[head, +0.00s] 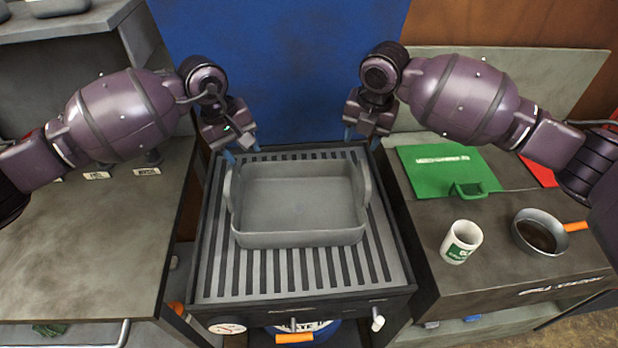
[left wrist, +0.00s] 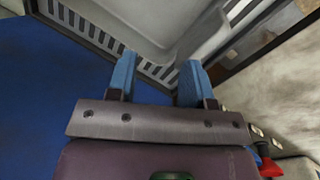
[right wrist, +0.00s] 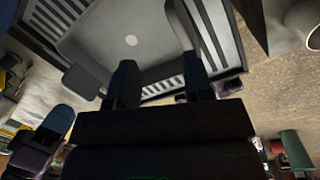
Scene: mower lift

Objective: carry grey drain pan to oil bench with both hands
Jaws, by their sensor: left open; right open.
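The grey drain pan (head: 300,239) sits level and empty on a slatted grate (head: 290,285) in the middle of the head view. It has a raised handle on its left side and another on its right. My left gripper (head: 243,157) is open above the pan's far left corner, and the pan (left wrist: 192,28) shows beyond its blue fingers in the left wrist view. My right gripper (head: 361,141) is open above the far right corner. The right wrist view also shows the pan (right wrist: 110,40) beyond the fingers. Neither gripper visibly holds anything. I cannot tell which bench is the oil bench.
A mostly bare bench (head: 95,235) with small labels stands at left. A blue panel (head: 285,70) stands behind the grate.

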